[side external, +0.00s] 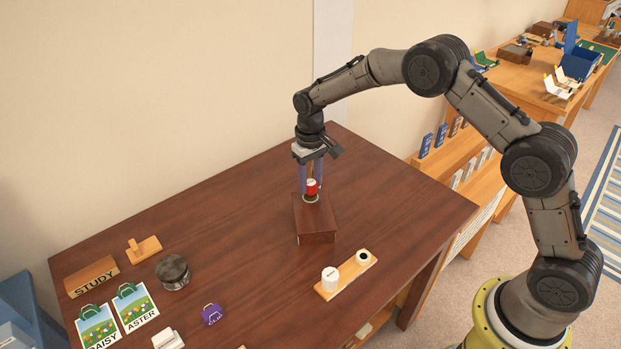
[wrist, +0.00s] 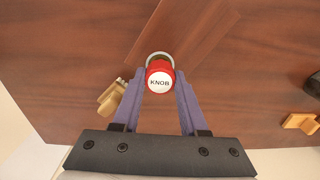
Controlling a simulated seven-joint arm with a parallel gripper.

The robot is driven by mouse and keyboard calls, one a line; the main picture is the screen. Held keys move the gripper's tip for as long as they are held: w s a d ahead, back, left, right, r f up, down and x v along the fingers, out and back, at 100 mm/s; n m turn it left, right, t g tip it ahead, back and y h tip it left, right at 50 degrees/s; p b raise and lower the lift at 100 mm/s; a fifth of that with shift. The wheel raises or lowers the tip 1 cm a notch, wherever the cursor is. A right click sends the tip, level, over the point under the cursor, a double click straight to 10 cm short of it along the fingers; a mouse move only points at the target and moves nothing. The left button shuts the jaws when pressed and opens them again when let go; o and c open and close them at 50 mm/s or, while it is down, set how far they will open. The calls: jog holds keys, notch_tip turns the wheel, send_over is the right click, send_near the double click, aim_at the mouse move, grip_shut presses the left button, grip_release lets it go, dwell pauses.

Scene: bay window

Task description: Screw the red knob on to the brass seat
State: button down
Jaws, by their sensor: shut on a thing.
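My gripper (side external: 310,190) points down over the dark wooden box (side external: 316,224). Its two purple fingers are shut on the knob from either side, as the wrist view (wrist: 160,88) also shows. The round pale metal rim of the seat (wrist: 158,56) shows just behind the knob. In the side view the knob stands upright right at the seat on top of the box. I cannot tell how far the threads are engaged.
A light board (side external: 347,277) with a white cylinder (side external: 330,277) and a black-holed piece lies in front of the box. A dark-lidded jar (side external: 173,272), a purple bag (side external: 212,314), picture cards (side external: 136,306) and a STUDY block (side external: 92,277) stand at left. The table's right side is clear.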

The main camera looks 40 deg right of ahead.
aim_at(311, 182)
jog(key=shift+f, duration=0.4)
jog(key=shift+c, duration=1.8)
grip_release()
notch_tip(311, 182, up, 14)
jog(key=shift+f, duration=0.1)
